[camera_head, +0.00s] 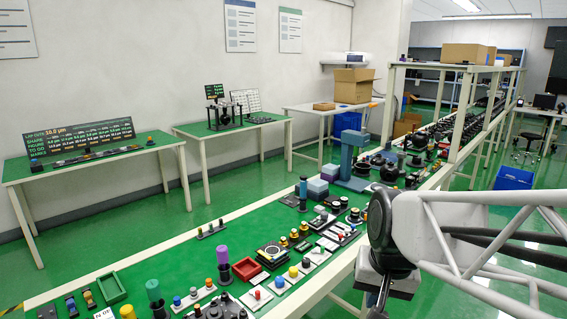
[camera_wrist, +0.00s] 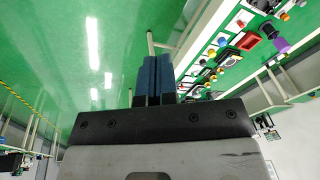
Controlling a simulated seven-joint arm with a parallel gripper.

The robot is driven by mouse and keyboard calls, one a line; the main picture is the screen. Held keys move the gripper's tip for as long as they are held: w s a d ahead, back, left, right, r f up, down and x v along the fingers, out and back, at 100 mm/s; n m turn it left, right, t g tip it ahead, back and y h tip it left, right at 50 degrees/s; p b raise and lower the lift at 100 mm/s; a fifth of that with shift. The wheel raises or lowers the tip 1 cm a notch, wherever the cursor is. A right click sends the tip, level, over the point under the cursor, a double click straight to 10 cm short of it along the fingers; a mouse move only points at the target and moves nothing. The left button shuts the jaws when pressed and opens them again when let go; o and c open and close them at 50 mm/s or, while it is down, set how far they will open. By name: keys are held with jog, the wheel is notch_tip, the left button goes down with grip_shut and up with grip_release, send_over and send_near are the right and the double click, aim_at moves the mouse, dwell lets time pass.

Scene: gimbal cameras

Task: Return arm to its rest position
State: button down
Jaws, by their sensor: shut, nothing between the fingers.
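My gripper shows in the wrist view, its two dark blue fingers (camera_wrist: 155,78) side by side and shut with nothing between them. Beyond the fingers in that view is green floor and the edge of a green-topped bench. In the head view my arm comes in from the right, with a white lattice link and a dark round joint, in front of the long green bench (camera_head: 190,259). The fingers cannot be made out in the head view.
The bench carries a red tray (camera_head: 246,269), a green tray (camera_head: 111,288), a purple cylinder (camera_head: 222,254) and several small coloured parts. A blue stand (camera_head: 350,158) rises farther back.

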jog(key=s+d+n+h, duration=0.1)
jog(key=s+d+n, duration=0.1)
jog(key=s, duration=0.6)
jog(key=shift+d+f+n+t, duration=0.2)
jog(key=shift+n+t, duration=0.1)
jog(key=shift+n, duration=0.1)
jog(key=c, duration=1.8)
grip_release()
jog(key=o, duration=0.7)
jog(key=shift+w, duration=0.1)
jog(key=shift+o, duration=0.2)
jog(key=shift+w+a+r, duration=0.15)
jog(key=shift+w, duration=0.3)
jog(key=n+g, duration=0.3)
jog(key=n, duration=0.7)
send_over(258, 291)
jog(key=f, duration=2.3)
jog(key=shift+s+f, duration=0.2)
jog(key=shift+f, duration=0.1)
jog(key=shift+w+f, duration=0.1)
jog(key=shift+f, duration=0.1)
